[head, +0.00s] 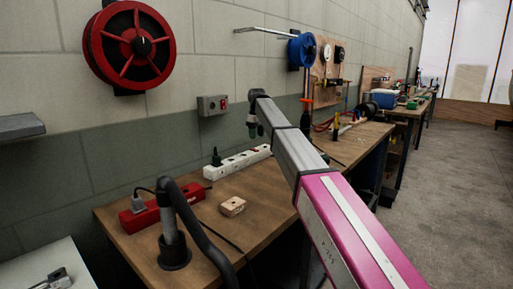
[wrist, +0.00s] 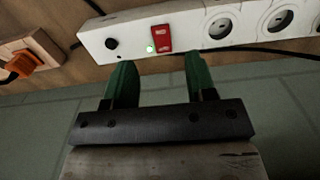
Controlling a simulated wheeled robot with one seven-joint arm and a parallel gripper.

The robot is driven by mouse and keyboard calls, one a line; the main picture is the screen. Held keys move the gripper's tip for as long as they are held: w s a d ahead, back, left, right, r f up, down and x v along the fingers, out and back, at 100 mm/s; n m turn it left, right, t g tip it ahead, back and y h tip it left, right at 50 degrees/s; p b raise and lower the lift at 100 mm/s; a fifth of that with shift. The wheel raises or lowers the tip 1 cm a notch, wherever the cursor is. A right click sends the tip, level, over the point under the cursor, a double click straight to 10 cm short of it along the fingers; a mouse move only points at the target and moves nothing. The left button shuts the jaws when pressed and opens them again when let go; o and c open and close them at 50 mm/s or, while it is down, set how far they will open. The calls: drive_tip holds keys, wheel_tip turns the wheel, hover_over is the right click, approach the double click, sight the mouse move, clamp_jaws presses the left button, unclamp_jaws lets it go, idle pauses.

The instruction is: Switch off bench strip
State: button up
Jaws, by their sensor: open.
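The bench strip is a long white power strip (head: 225,167) lying on the wooden bench beside the wall in the head view. The wrist view shows one end of the strip (wrist: 195,28) close up, with a red rocker switch (wrist: 161,38), a lit green lamp (wrist: 150,48), a black round part and several round sockets. My gripper (wrist: 158,68) has two green fingers, open with nothing between them. The fingertips are just short of the strip in the picture, with the switch between them.
A red power strip (head: 148,214), a black pipe stand (head: 173,250) and a small wooden block (head: 232,206) are on the bench. A grey wall box (head: 212,105) and red reel (head: 128,45) hang behind. An orange plug (wrist: 20,65) sits beside the strip.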

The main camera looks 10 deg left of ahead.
sight(257, 150)
wheel_tip(257, 150, down, 7)
drive_tip(key=shift+r, duration=0.15)
